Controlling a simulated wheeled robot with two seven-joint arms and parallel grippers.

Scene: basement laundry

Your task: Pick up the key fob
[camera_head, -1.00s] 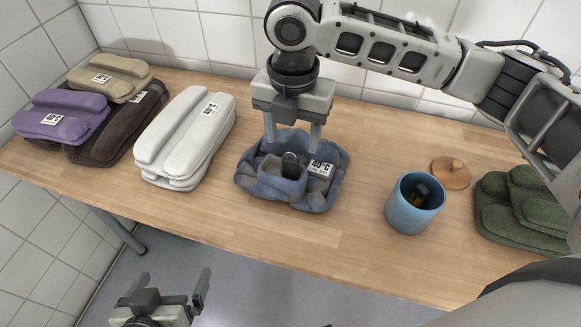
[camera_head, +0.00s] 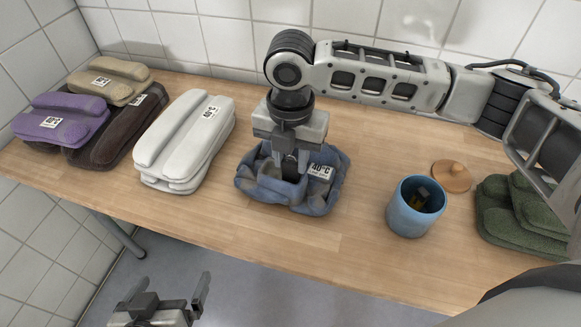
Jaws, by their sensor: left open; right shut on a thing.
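The dark key fob (camera_head: 290,168) is upright at the pocket of the folded blue garment (camera_head: 325,195), which carries a 40°C label. My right gripper (camera_head: 291,160) points down from above the garment and is shut on the fob; its fingers hide most of the fob. My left gripper (camera_head: 162,300) is open and empty, low in front of the table at the bottom left.
A blue pot (camera_head: 403,212) with small items inside stands to the right, its wooden lid (camera_head: 452,176) behind it. Green (camera_head: 520,220), white (camera_head: 180,145), purple (camera_head: 62,118), brown (camera_head: 105,140) and tan (camera_head: 110,82) folded laundry lies around. The wooden table's (camera_head: 250,240) front strip is clear.

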